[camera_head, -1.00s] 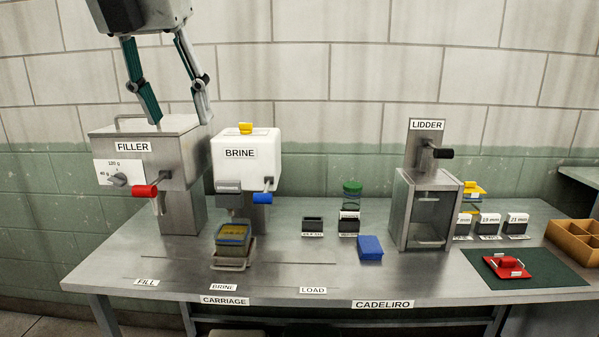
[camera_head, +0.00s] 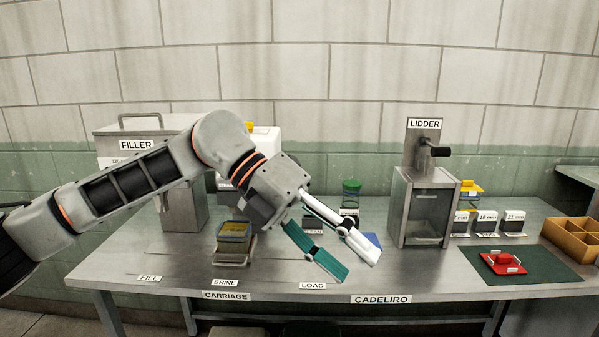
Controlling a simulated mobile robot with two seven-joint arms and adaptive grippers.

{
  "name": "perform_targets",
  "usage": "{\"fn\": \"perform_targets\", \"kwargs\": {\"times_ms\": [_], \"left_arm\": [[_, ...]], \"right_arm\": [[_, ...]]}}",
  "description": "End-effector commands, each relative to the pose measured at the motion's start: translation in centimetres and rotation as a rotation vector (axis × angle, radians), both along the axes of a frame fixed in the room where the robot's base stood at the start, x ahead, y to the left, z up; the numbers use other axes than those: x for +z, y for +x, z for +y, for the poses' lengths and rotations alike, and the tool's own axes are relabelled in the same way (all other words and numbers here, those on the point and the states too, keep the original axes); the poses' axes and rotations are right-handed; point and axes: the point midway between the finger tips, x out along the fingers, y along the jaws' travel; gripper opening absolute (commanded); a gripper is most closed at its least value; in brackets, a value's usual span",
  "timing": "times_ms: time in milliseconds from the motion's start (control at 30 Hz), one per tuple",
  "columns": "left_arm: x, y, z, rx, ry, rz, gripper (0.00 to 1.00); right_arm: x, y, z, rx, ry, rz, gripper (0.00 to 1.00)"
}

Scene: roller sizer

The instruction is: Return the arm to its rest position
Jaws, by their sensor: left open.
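My left arm comes in from the left and reaches across the front of the filler (camera_head: 183,212) and the brine machine (camera_head: 263,140). My left gripper (camera_head: 358,270) is open and empty. Its teal and white fingers point down and right, in front of the table's middle. It hides most of the blue block (camera_head: 373,240) and part of the small dark holders. My right gripper is not in view.
The carriage (camera_head: 234,257) holds a yellow-topped container (camera_head: 234,231) on the table (camera_head: 420,284). The lidder (camera_head: 421,205) stands right of my gripper. A red handled piece (camera_head: 503,262) lies on a green mat (camera_head: 535,274). A tan compartment box (camera_head: 572,236) is at the right edge.

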Motion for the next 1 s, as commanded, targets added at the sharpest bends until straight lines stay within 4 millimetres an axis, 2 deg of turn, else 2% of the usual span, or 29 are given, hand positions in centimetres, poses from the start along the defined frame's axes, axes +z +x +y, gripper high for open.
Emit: {"fn": "perform_targets", "kwargs": {"times_ms": [100,233,367,467,667,767,867,1000], "left_arm": [[-0.8,-1.8,-2.6,-0.016,-0.184,0.126,0.47],[-0.5,-2.7,-4.3,0.012,-0.383,0.260,0.47],[-0.1,-2.4,-5.0,0.081,-0.572,0.402,0.47],[0.0,-1.4,-4.9,0.160,-0.709,0.510,0.47],[-1.6,2.2,-2.7,0.382,-0.948,0.731,0.47],[-3.8,4.5,-0.8,0.526,-1.043,0.839,0.47],[-6.9,6.5,1.5,0.683,-1.121,0.948,0.47],[-13.0,8.6,5.4,0.931,-1.195,1.094,0.47]], "right_arm": [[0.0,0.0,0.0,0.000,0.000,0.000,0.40],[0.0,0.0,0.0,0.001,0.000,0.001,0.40],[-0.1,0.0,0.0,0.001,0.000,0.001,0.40],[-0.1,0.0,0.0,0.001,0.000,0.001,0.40],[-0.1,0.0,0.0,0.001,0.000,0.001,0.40],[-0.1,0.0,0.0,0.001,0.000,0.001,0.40],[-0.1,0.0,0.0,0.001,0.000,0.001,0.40],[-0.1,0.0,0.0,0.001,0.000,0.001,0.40]]}}
